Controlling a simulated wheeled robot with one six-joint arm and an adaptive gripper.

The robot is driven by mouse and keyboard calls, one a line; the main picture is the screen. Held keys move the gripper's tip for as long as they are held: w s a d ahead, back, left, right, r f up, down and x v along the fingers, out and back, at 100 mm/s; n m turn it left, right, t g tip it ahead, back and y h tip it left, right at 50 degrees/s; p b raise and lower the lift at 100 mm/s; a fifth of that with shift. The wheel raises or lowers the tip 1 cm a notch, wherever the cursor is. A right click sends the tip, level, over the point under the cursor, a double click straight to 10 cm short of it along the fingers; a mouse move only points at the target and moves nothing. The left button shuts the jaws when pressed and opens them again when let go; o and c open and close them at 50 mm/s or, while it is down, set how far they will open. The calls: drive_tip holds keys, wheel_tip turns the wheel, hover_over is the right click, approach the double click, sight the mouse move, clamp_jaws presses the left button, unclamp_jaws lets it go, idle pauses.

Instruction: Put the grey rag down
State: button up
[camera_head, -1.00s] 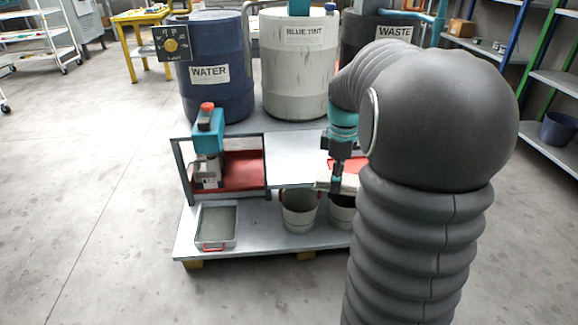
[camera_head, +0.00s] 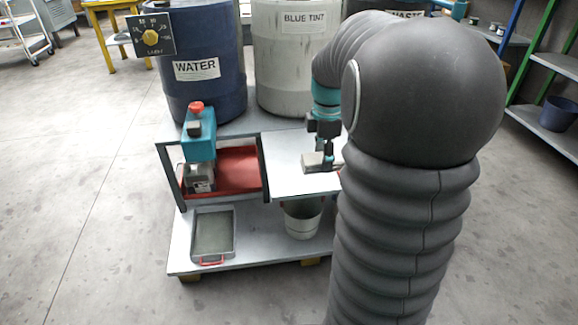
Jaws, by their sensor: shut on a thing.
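My gripper (camera_head: 326,162) points down over the pale middle panel (camera_head: 285,178) of the bench. It is shut on a small flat grey-beige thing, which I take to be the grey rag (camera_head: 313,160). The rag is at or just above the panel's surface; I cannot tell whether it touches. My own arm hides the right part of the bench and part of the gripper.
A teal machine with a red knob (camera_head: 198,140) stands on a red tray (camera_head: 236,172) at left. Below are a grey tray with a red handle (camera_head: 213,235) and a bucket (camera_head: 303,220). Behind stand the WATER drum (camera_head: 205,90) and BLUE TINT drum (camera_head: 290,60).

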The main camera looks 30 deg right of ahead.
hover_over(293, 176)
wheel_tip(293, 176, down, 7)
drive_tip(key=shift+s+r, duration=0.1)
drive_tip(key=shift+r, duration=0.1)
drive_tip(key=shift+f, duration=2.1)
drive_tip(key=o, duration=1.1)
drive_tip(key=shift+f, duration=0.1)
